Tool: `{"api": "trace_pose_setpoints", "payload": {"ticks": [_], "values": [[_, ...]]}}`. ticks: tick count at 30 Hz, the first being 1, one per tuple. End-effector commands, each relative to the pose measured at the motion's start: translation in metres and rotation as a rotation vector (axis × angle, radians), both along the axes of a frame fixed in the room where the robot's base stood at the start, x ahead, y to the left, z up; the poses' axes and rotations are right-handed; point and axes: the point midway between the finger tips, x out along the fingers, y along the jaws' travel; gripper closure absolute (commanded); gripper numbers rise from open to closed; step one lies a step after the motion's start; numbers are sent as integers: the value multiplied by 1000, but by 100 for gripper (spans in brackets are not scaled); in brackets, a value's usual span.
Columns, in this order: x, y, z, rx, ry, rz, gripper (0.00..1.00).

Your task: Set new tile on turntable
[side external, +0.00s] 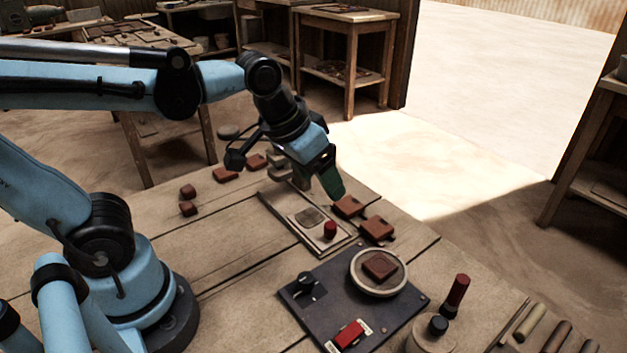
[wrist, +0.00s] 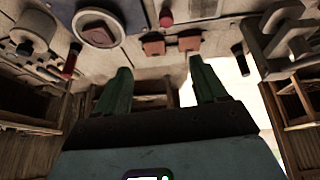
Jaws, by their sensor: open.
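The turntable (side external: 357,284) is a round pale disc on a dark panel, with a reddish-brown square tile (side external: 380,265) lying on it. The turntable also shows at the upper left of the wrist view (wrist: 76,30). Two reddish tiles lie on the table near its far right edge, a far one (side external: 347,205) and a nearer one (side external: 377,227). They show side by side in the wrist view (wrist: 153,48). My gripper (side external: 326,180) has green fingers, spread open and empty in the wrist view (wrist: 160,72). It is above the table, close to the far tile; contact is unclear.
A flat board (side external: 288,212) with a grey patch and a red knob (side external: 330,229) lies left of the two tiles. The dark panel (side external: 330,270) carries a black knob and a red switch (side external: 350,334). A red-and-black handle (side external: 457,290) stands at right. Several small blocks lie at the back left.

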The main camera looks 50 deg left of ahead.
Motion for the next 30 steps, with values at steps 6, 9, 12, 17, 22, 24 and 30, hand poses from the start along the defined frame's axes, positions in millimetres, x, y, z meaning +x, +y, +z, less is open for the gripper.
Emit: {"api": "trace_pose_setpoints", "payload": {"ticks": [6,9,12,17,22,24,30], "values": [[-18,31,-16,37,-143,15,29],[-20,37,-19,47,-172,17,29],[-21,38,-20,53,-182,15,29],[-21,38,-20,52,-182,15,29],[-21,38,-20,52,-181,15,29],[-21,38,-20,52,-181,15,29],[-21,38,-20,51,-180,16,29]]}}
